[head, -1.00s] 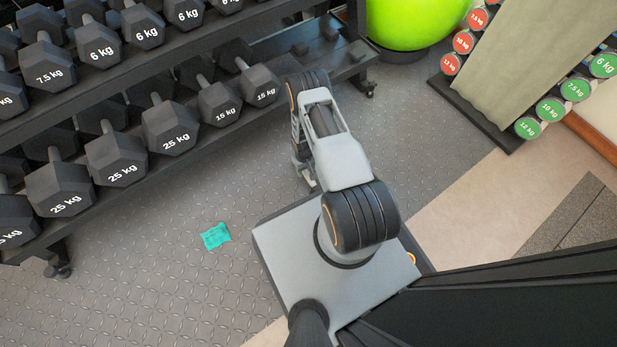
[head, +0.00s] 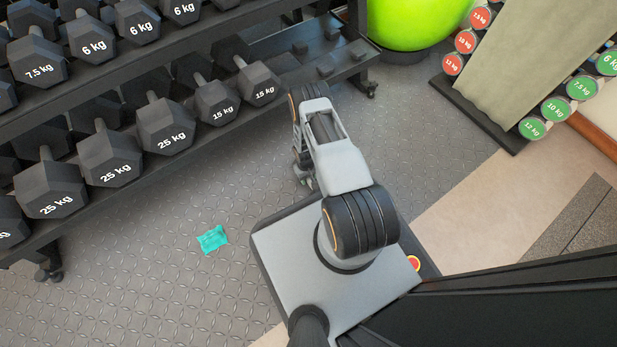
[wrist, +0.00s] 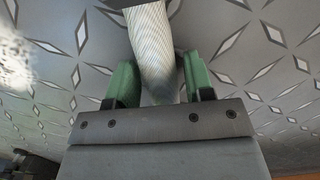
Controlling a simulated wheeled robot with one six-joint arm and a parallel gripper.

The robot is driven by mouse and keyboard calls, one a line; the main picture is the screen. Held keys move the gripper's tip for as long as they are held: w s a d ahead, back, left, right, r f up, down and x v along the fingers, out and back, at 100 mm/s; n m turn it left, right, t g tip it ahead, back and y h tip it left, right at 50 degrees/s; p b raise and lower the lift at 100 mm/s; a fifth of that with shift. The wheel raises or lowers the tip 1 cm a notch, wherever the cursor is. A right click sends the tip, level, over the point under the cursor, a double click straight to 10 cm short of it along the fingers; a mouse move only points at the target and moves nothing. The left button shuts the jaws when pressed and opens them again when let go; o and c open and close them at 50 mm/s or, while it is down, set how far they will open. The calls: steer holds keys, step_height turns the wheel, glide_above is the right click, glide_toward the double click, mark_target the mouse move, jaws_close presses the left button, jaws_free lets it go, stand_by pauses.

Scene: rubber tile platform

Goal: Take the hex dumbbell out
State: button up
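In the wrist view, my gripper (wrist: 158,88) has its two green fingers on either side of a ribbed metal handle, and both appear to touch it. The handle belongs to the hex dumbbell (wrist: 153,40). A dark end shows at the top edge of the wrist view; the rest is hidden or out of frame. Only patterned floor shows behind it. In the head view, my arm hangs down between the rack and my base. The gripper's end is mostly hidden by the arm, and I cannot make out the held dumbbell there.
A black rack (head: 205,138) of hex dumbbells stands at left; empty cradles (head: 325,68) show at its right end. A teal cloth (head: 212,239) lies on the floor. A green ball (head: 415,20) and a rack of round dumbbells (head: 480,115) stand at upper right. Floor between is clear.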

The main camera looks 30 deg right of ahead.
jaws_close()
steer(key=shift+r, duration=0.1)
stand_by(0.6)
